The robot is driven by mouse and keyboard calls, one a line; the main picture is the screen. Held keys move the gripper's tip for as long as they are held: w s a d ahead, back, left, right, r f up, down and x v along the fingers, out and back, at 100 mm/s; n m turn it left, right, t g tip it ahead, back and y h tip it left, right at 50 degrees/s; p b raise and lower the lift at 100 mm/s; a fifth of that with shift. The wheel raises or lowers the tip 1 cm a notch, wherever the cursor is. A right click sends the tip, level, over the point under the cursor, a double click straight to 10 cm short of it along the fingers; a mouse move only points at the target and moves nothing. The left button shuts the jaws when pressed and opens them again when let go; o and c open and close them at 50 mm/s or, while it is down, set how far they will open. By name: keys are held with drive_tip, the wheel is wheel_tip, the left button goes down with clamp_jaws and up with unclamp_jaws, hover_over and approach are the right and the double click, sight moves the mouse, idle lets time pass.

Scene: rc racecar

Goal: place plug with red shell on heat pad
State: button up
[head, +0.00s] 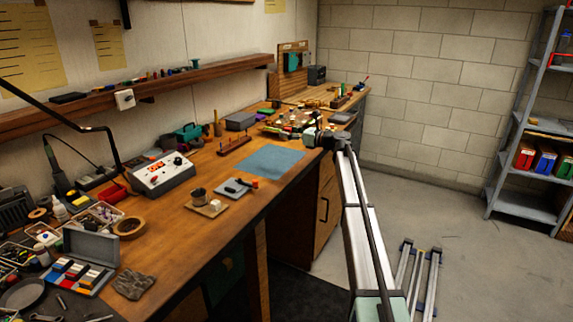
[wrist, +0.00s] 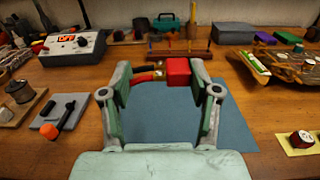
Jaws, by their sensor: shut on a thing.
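The plug with red shell (wrist: 178,72) is between the fingers of my gripper (wrist: 162,76) in the wrist view. Its red block is at the right finger, and brass contacts and a red lead extend toward the left finger. A flat blue-grey mat (wrist: 230,125) lies below and behind the gripper in the wrist view, and mid-bench in the head view (head: 268,161). A smaller grey pad (wrist: 44,121) lies to its left with a black and orange-tipped tool on it. Which one is the heat pad I cannot tell. In the head view my gripper (head: 322,137) is right of the blue-grey mat.
A soldering station (wrist: 72,46) stands at the back left. A wooden rack (wrist: 175,52) stands behind the mat. A circuit-covered chassis (wrist: 285,68) is at right, with a small reel on a yellow card (wrist: 301,141) nearer. Much of the blue-grey mat is bare.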

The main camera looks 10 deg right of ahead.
sight(289, 168)
wheel_tip(289, 168, down, 14)
drive_tip(key=shift+f+p, duration=0.1)
drive_tip(key=shift+p, duration=0.45)
drive_tip(key=shift+f, duration=0.55)
drive_tip(key=o, duration=0.9)
drive_tip(key=shift+o, duration=0.2)
drive_tip(key=shift+r, duration=0.1)
